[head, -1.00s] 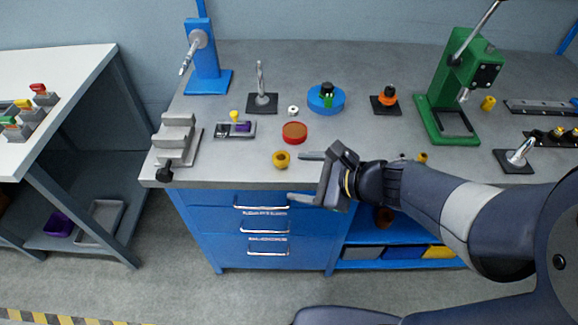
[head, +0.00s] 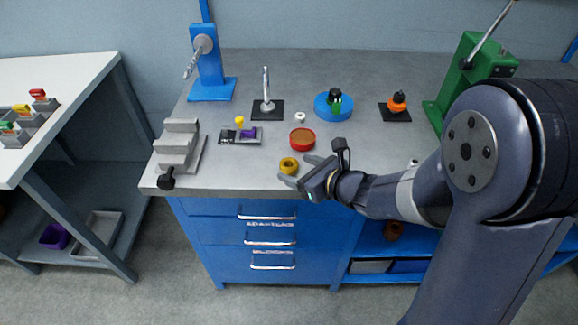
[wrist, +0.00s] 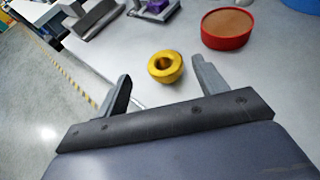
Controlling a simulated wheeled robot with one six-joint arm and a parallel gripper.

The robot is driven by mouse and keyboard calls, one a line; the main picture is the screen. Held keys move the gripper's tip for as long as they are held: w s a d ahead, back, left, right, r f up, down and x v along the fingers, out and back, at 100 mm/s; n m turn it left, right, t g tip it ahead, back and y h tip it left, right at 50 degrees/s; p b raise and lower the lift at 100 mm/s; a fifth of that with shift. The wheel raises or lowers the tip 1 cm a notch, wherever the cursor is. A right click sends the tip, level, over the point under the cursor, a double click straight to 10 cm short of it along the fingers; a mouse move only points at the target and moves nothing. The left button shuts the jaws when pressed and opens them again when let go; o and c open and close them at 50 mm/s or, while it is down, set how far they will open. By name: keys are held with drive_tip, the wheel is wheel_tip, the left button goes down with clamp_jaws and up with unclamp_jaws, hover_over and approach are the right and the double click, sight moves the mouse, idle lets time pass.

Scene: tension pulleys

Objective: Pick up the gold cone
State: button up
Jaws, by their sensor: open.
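The gold cone (head: 289,166) stands on the grey bench top near its front edge. In the wrist view the gold cone (wrist: 165,67) is a short round gold piece with a hole in its top. My gripper (head: 292,173) is open and empty beside the cone in the head view. In the wrist view my gripper (wrist: 163,72) has its two fingers spread, with the cone just beyond and between the fingertips. I cannot tell whether a finger touches it.
A red round dish (head: 302,139) sits just behind the cone. A small tray with purple and yellow parts (head: 241,135) and a grey stepped block (head: 180,146) lie to the left. A blue round base (head: 334,107) stands farther back.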

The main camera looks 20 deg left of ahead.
sight(286, 163)
drive_tip(key=x, duration=0.5)
drive_tip(key=shift+w+d+f+p, duration=0.1)
drive_tip(key=shift+w+d+p, duration=0.1)
drive_tip(key=shift+p, duration=0.1)
drive_tip(key=c, duration=1.1)
